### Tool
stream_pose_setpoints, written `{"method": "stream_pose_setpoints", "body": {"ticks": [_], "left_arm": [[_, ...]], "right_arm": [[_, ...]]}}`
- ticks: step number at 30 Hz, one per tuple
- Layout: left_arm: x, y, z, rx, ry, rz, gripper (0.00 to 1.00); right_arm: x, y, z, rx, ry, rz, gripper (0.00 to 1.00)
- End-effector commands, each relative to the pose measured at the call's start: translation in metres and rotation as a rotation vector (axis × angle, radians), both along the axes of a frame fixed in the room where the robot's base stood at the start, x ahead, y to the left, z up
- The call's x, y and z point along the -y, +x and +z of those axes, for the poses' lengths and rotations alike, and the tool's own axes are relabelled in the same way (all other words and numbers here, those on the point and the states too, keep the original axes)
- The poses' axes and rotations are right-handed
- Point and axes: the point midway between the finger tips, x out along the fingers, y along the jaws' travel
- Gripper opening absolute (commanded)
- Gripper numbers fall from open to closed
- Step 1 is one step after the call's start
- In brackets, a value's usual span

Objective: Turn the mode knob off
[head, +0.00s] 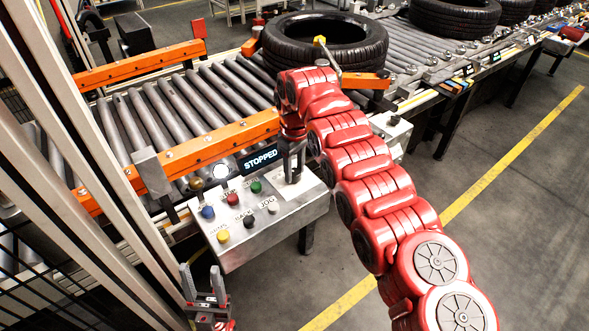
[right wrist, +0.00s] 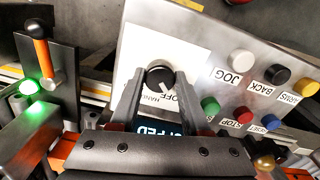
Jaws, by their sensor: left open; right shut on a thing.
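The mode knob (right wrist: 160,76) is a round black dial on the white plate of the grey control panel (right wrist: 203,67). An OFF label and a partly hidden HAND label sit beside it. I cannot clearly read its pointer. My right gripper (head: 292,174) is over the panel, with its fingers closed on the knob's two sides in the right wrist view. In the head view the gripper hides the knob. My left gripper (head: 206,297) is open and empty at the bottom left, apart from the panel.
A display (head: 261,158) reads STOPPED. Several coloured push buttons, including a red one (head: 232,199), sit left of my right gripper. Behind are the roller conveyor (head: 205,97), orange rails (head: 221,141) and a tyre (head: 322,40). The grey floor at right is clear.

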Motion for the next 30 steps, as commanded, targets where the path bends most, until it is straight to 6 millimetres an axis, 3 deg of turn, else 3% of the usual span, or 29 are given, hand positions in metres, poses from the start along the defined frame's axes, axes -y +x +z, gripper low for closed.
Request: {"method": "stream_pose_setpoints", "body": {"ticks": [4,5,9,20,25,30], "left_arm": [[0.000,0.000,0.000,0.000,0.000,0.000,0.50],[0.000,0.000,0.000,0.000,0.000,0.000,0.50],[0.000,0.000,0.000,0.000,0.000,0.000,0.50],[0.000,0.000,-0.001,0.000,0.000,0.000,0.50],[0.000,0.000,-0.005,0.000,0.000,0.000,0.50],[0.000,0.000,0.008,0.000,0.000,0.000,0.50]], "right_arm": [[0.000,0.001,0.001,0.004,0.000,0.000,0.00],[0.000,0.001,0.001,0.004,0.000,0.000,0.50],[0.000,0.001,0.001,0.003,0.000,0.000,0.75],[0.000,0.001,0.004,0.002,-0.001,-0.001,0.77],[-0.002,0.001,0.029,0.008,0.001,0.000,0.77],[-0.002,0.000,0.064,0.003,0.002,0.000,0.77]]}}
